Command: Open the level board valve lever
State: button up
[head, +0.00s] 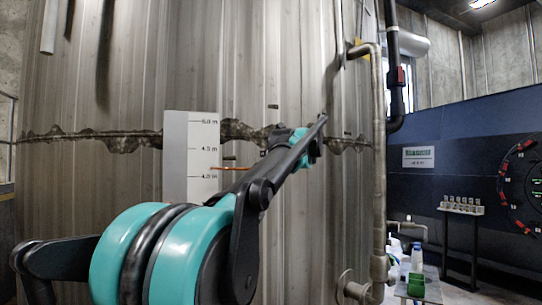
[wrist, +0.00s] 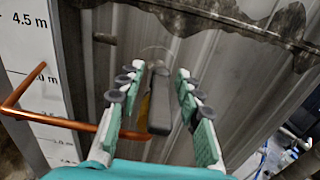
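A dark grey lever-like handle (wrist: 160,105) shows in the wrist view, with a yellow strip along its left side. It lies between the two spread fingers of my gripper (wrist: 162,112). A gap shows on both sides, so the fingers do not appear to press on it. In the head view my arm hides the handle, and the gripper's teal end (head: 304,145) is in front of the tank, with its fingers unclear. The white level board (head: 190,135) with metre marks stands to the left; it also shows in the wrist view (wrist: 30,45).
A bent copper rod (wrist: 75,123) reaches from the board towards the left finger. The corrugated tank (head: 120,80) fills the background. A vertical pipe (head: 378,150) runs on the right. A small table (head: 430,288) holds bottles and a green item at lower right.

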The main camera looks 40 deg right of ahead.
jog(key=v, duration=1.2)
dwell(0.3)
